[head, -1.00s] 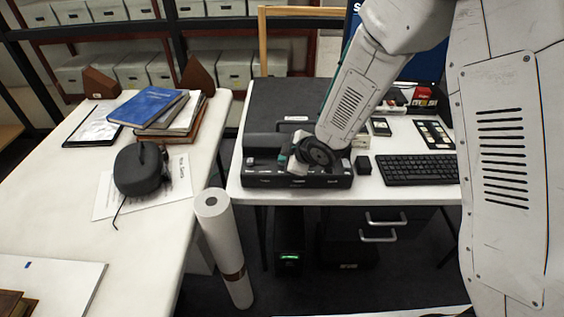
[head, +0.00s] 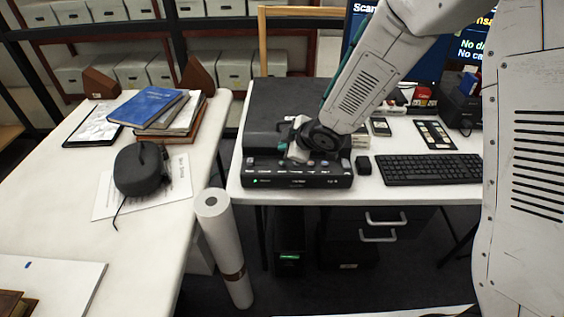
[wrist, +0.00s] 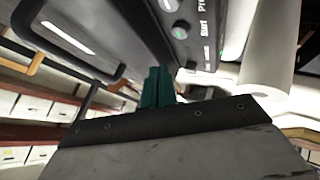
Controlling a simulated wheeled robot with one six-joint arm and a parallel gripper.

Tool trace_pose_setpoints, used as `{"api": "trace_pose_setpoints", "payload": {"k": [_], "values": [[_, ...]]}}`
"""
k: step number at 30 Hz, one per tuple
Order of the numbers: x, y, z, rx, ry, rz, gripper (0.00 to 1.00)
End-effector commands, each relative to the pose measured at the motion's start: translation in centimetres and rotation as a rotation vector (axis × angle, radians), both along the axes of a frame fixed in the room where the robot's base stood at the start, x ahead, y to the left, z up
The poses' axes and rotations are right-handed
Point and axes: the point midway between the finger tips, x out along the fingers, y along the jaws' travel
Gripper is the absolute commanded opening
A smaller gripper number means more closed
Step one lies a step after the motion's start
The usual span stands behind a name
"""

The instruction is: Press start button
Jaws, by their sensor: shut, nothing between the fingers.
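The black scanner (head: 300,110) stands on the white desk, with a row of buttons and labels along its front control panel (head: 300,180). In the wrist view, a round green-centred button (wrist: 180,31) sits beside the word "Start" on the panel, with another round button (wrist: 169,5) above it. My gripper (wrist: 157,86) shows teal fingers, shut and empty, below the Start button and apart from it in the picture. In the head view my gripper (head: 285,149) is over the panel's left half; the wrist partly hides the fingers. A green light shows at the panel's left end.
A black keyboard (head: 428,169) and small dark block (head: 363,165) lie right of the scanner. A lit monitor (head: 425,60) stands behind my arm. On the left table are books (head: 160,108) and a dark device (head: 140,170). A white roll (head: 222,245) stands between the tables.

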Motion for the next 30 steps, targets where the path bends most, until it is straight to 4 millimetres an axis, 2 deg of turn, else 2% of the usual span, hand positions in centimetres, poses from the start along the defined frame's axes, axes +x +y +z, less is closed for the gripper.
{"api": "trace_pose_setpoints", "payload": {"k": [3,7,30], "values": [[0.0,0.0,1.2,0.000,-0.002,0.000,0.00],[0.0,0.0,1.9,0.000,-0.001,-0.001,0.00],[0.0,0.0,1.9,0.001,0.000,-0.001,0.00]]}}
